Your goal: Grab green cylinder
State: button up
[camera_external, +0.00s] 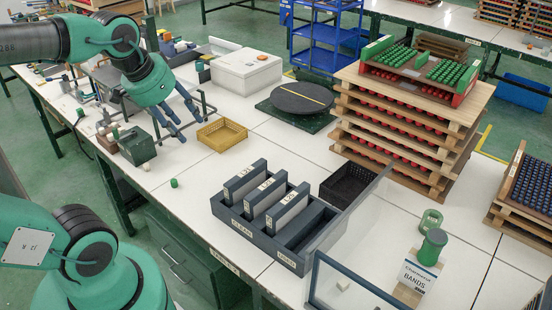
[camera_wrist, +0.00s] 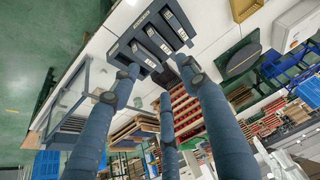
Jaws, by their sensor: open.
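A small green cylinder (camera_external: 174,183) stands on the white table near its front edge, left of the dark rack. A larger green cylinder (camera_external: 432,247) stands at the right behind a "BANDS" card. Which one the task means I cannot tell. My gripper (camera_external: 176,124) hangs in the air above the table's left part, up and behind the small cylinder, with nothing between its blue fingers. In the wrist view my gripper (camera_wrist: 160,78) has its three fingers spread apart. I cannot make out either cylinder in the wrist view.
A yellow tray (camera_external: 222,134) lies right of my gripper, and a green box (camera_external: 137,146) lies left of it. The dark rack (camera_external: 275,215) holds upright panels. A black basket (camera_external: 346,186) and stacked wooden trays (camera_external: 405,130) stand farther right. Table around the small cylinder is clear.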

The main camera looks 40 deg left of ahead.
jog(key=w+a+f+g, duration=0.1)
jog(key=w+a+f, duration=0.4)
jog(key=w+a, duration=0.35)
jog(key=n+g+b, duration=0.1)
jog(key=n+g, duration=0.1)
jog(key=g, duration=0.2)
send_over(173, 180)
notch_tip(173, 180, down, 32)
jog(key=shift+d+f, duration=0.1)
jog(key=shift+d, duration=0.1)
jog(key=shift+f, duration=0.1)
jog(key=shift+f+b, duration=0.95)
jog(key=shift+f, duration=3.2)
jog(key=shift+f, duration=0.1)
